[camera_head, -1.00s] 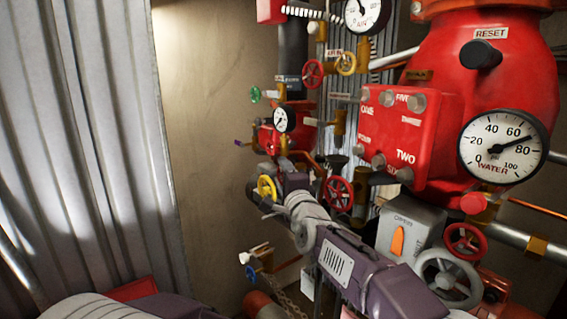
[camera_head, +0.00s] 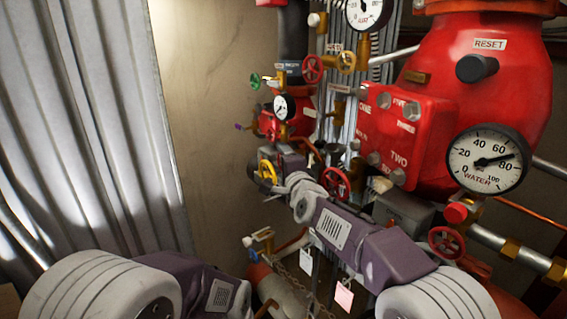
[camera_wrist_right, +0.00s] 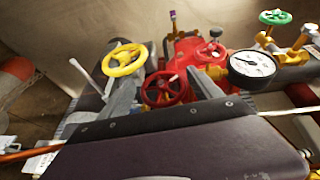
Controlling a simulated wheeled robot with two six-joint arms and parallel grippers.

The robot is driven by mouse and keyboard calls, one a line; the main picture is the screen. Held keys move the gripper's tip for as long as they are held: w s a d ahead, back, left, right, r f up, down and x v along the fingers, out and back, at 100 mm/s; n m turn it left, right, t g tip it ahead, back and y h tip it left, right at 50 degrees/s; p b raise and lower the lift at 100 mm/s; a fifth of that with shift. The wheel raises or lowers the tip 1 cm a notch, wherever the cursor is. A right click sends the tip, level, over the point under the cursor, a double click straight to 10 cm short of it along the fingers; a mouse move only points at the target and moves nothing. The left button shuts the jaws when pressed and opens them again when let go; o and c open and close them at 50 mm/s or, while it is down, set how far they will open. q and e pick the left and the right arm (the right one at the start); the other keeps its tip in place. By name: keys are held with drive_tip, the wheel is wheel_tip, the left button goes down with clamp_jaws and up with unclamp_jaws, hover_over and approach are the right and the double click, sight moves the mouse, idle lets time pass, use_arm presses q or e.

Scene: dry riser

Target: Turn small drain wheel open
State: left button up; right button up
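No wheel in view carries a readable drain label. A small yellow handwheel (camera_head: 267,172) is at the left of the red pipework; it also shows in the right wrist view (camera_wrist_right: 125,60). In that view a small red handwheel (camera_wrist_right: 167,89) is beyond and between the fingers of my right gripper (camera_wrist_right: 166,80). The fingers are apart and hold nothing visible. The left finger is close beside the yellow wheel's rim; I cannot tell whether they touch. In the head view my right arm hides much of the gripper. My left gripper is out of view.
Other handwheels are a red one (camera_head: 313,69), a green one (camera_head: 254,81) and red ones nearer the arm (camera_head: 336,184), (camera_head: 446,242). A large red valve body (camera_head: 490,105) with a water gauge (camera_head: 487,160) stands right. Corrugated metal (camera_head: 90,120) is at left.

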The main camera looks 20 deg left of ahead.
drive_tip(key=shift+r, duration=0.15)
drive_tip(key=shift+s, duration=0.1)
drive_tip(key=shift+s+d+b, duration=0.15)
drive_tip(key=shift+s+b, duration=0.1)
drive_tip(key=shift+b, duration=0.15)
drive_tip(key=b+v, duration=0.3)
drive_tip(key=v, duration=0.5)
drive_tip(key=shift+s, duration=0.2)
drive_tip(key=shift+d, duration=0.1)
